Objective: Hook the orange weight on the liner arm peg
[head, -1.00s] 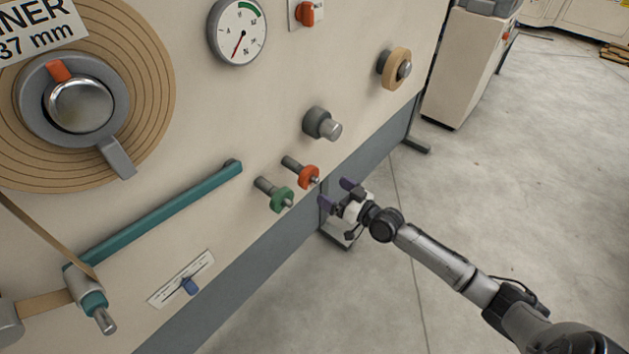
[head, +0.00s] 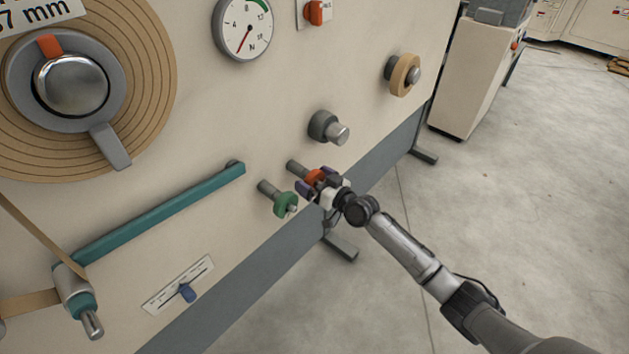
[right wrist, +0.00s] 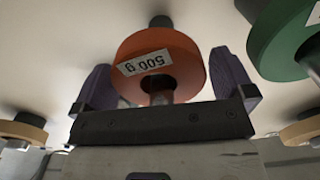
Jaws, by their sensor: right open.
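The orange weight (head: 314,177) hangs on a grey peg on the machine's front panel. In the right wrist view the weight (right wrist: 180,50) carries a "500 g" label, and the peg passes through its hole. My right gripper (head: 318,184) is open, with its purple fingers on either side of the weight; a gap shows on each side in the wrist view (right wrist: 168,80). The teal liner arm (head: 160,215) slopes down to the left, ending in a roller with a metal peg (head: 92,325). My left gripper is not in view.
A green weight (head: 286,204) hangs on a neighbouring peg, close to my right gripper. A grey knob (head: 328,128) sits above. A scale with a blue slider (head: 187,292) is below the liner arm.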

